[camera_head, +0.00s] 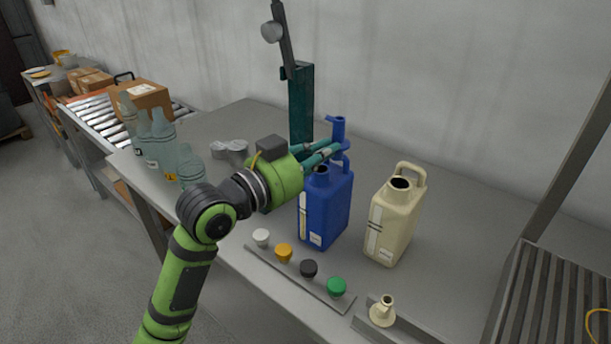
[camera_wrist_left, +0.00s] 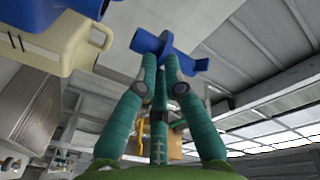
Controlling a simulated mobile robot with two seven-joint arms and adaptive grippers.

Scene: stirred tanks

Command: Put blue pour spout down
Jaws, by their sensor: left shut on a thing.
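My left gripper (camera_head: 328,153) is shut on the blue pour spout (camera_head: 338,128) and holds it upright, above the blue jug's top. The spout also shows in the left wrist view (camera_wrist_left: 165,46), between the teal fingers (camera_wrist_left: 158,76). The blue jug (camera_head: 326,208) stands on the table with its mouth open. Whether the spout touches the jug's handle cannot be told. A cream pour spout (camera_head: 382,315) stands in a metal holder (camera_head: 412,326) at the table's front edge. My right gripper is not in view.
A cream jug (camera_head: 393,222) stands right of the blue one. A strip (camera_head: 300,279) with white, orange, black and green caps lies in front. Clear bottles (camera_head: 160,140) stand at the left, a teal stand (camera_head: 301,105) behind. Grey table is bare right of the cream jug.

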